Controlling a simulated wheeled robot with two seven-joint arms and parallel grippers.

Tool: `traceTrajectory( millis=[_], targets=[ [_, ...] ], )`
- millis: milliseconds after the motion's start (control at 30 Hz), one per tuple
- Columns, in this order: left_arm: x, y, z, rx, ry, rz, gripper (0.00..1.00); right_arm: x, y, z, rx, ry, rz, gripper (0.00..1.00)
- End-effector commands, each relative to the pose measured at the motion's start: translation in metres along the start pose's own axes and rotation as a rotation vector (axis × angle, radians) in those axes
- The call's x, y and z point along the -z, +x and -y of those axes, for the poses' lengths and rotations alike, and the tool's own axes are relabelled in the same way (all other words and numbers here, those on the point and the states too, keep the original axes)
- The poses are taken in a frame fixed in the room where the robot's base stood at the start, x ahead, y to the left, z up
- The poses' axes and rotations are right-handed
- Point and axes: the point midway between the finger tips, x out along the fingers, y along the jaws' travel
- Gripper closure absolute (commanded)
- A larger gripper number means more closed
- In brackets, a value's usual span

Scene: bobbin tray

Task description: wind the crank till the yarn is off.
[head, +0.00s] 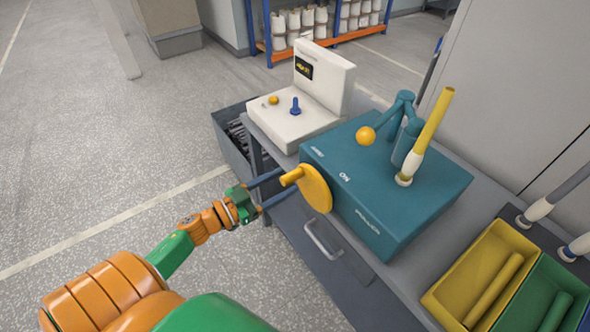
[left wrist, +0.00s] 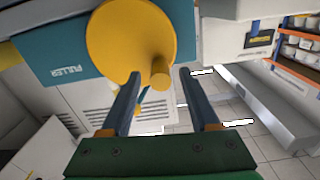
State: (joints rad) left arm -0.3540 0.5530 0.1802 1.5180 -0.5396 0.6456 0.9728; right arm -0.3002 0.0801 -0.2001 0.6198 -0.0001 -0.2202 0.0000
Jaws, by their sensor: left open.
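A yellow crank disc (head: 316,188) with a short peg handle (head: 291,177) is on the side of a teal box (head: 380,190). In the left wrist view the disc (left wrist: 130,40) and handle (left wrist: 160,74) face me. My left gripper (head: 287,181) is open, its fingers pointing at the crank. In the left wrist view the handle shows between the fingertips (left wrist: 160,78); I cannot tell whether they touch it. On the box stands a tilted yellow tube (head: 434,122) with white yarn (head: 411,163) around its lower part. My right gripper is not in view.
A teal post (head: 403,142) with a yellow ball (head: 366,136) stands beside the tube. A white machine (head: 290,118) is behind the box on the grey bench. Yellow (head: 452,283) and green (head: 528,283) trays lie at right. A drawer handle (head: 322,240) juts out below the crank.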

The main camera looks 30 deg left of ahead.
Motion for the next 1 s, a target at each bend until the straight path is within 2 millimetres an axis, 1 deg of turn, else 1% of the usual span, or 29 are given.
traceTrajectory(
  millis=[33, 100, 167, 267, 433, 467, 500, 567, 600, 667, 1000],
  targets=[
    [0.002, 0.009, 0.000, 0.000, 0.000, -0.004, 0.38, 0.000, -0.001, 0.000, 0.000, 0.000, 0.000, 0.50],
    [0.001, 0.020, 0.000, 0.000, 0.001, -0.003, 0.38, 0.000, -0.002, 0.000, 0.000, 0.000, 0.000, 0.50],
    [0.001, 0.026, 0.000, -0.001, 0.003, -0.002, 0.38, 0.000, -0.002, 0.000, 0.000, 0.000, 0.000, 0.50],
    [0.000, 0.029, 0.000, -0.001, 0.003, 0.001, 0.38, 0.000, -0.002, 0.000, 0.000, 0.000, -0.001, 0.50],
    [0.000, 0.029, 0.000, -0.002, 0.004, 0.001, 0.38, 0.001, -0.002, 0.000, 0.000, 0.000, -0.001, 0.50],
    [0.000, 0.029, 0.000, -0.002, 0.004, 0.001, 0.46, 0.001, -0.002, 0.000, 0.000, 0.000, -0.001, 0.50],
    [0.000, 0.029, 0.000, -0.002, 0.005, 0.001, 0.57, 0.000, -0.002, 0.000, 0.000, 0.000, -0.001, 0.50],
    [0.000, 0.029, 0.000, -0.002, 0.005, 0.001, 0.73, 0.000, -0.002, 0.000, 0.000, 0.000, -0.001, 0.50],
    [0.000, 0.029, 0.000, -0.002, 0.005, 0.001, 0.84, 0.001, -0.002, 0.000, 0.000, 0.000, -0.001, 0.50],
    [0.000, 0.029, 0.000, -0.002, 0.005, 0.001, 1.00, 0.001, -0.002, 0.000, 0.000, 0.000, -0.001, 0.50],
    [0.002, 0.029, -0.001, -0.002, 0.033, 0.001, 1.00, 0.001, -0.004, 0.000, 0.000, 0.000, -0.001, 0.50]
  ],
)
